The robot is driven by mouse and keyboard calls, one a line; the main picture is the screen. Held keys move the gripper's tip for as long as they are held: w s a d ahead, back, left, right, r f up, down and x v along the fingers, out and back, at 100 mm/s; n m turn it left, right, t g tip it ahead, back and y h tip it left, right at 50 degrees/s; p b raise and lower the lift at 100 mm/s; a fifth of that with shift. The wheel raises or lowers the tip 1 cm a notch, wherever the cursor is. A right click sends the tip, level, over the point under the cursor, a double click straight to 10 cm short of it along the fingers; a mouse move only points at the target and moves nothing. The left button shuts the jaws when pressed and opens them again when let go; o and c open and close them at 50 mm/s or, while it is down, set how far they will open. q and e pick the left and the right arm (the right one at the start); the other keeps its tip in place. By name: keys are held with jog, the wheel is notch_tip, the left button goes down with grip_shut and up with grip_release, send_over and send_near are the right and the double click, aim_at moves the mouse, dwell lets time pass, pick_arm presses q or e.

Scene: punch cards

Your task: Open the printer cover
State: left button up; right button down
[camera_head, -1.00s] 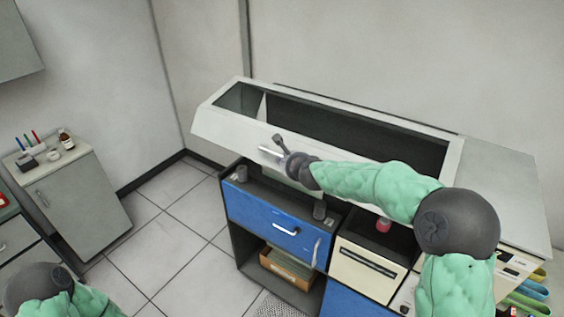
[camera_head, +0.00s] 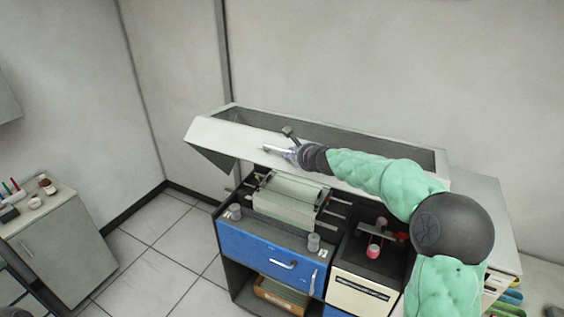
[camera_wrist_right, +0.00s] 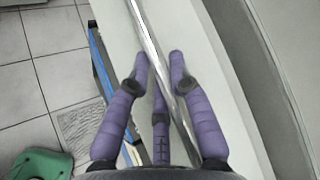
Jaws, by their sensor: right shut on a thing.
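The printer cover (camera_head: 222,136) is a long, pale grey hood on the machine, tilted up with its front edge raised. In the head view, my right gripper (camera_head: 287,149) is at the middle of the cover's front face, shut on a shiny metal bar handle (camera_head: 271,149). In the right wrist view, the bar (camera_wrist_right: 148,35) passes between the purple fingers of the gripper (camera_wrist_right: 160,62). Below the raised cover, a pale roller unit (camera_head: 288,200) shows in the machine. My right forearm hides the right part of the cover front. My left gripper is out of view.
A blue drawer front (camera_head: 255,249) with a handle and a cream drawer (camera_head: 360,290) are under the opening. A red-topped item (camera_head: 375,250) stands at the right. A grey cabinet (camera_head: 70,245) stands at the left. Tiled floor (camera_head: 150,265) is free between them.

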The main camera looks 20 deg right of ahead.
jog(key=shift+w+d+r+p, duration=0.15)
jog(key=shift+d+r+p, duration=0.05)
jog(key=shift+r, duration=0.25)
jog(key=shift+w+d+r+p, duration=0.15)
jog(key=shift+d+r, duration=0.05)
jog(key=shift+r, duration=0.25)
jog(key=c, duration=1.1)
grip_release()
jog(key=shift+a, duration=0.15)
jog(key=v, duration=1.2)
